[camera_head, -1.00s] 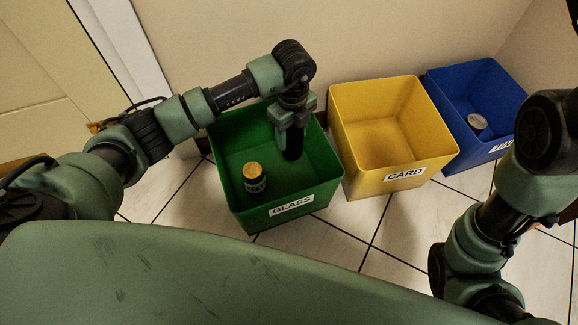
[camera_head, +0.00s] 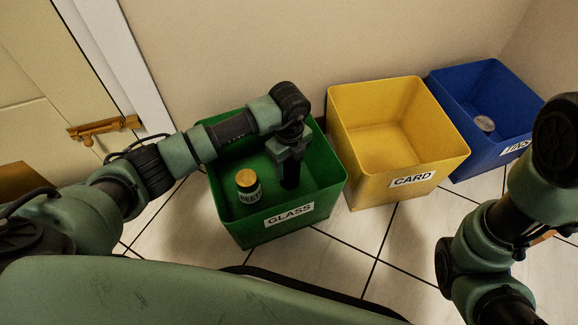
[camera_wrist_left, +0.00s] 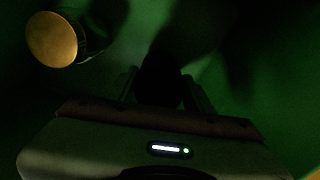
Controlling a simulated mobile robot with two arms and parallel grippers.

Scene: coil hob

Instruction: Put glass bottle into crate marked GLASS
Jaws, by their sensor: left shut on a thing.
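The green crate marked GLASS (camera_head: 258,230) stands on the floor in the head view. My left gripper (camera_head: 289,158) points down inside it, towards its right side, shut on the dark glass bottle (camera_head: 290,178). The bottle is upright and looks almost black; I cannot tell whether its base touches the crate floor. In the left wrist view the bottle (camera_wrist_left: 160,72) is a dark shape between the fingers (camera_wrist_left: 160,92). My right arm shows at the right edge of the head view, but its gripper is out of view.
A jar with a gold lid (camera_head: 249,192) stands in the green crate, left of the bottle. The yellow CARD crate (camera_head: 440,168) looks empty. The blue crate (camera_head: 470,163) beyond holds a can (camera_head: 485,123). A wall is behind the crates, a door with a brass bolt (camera_head: 102,129) at left.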

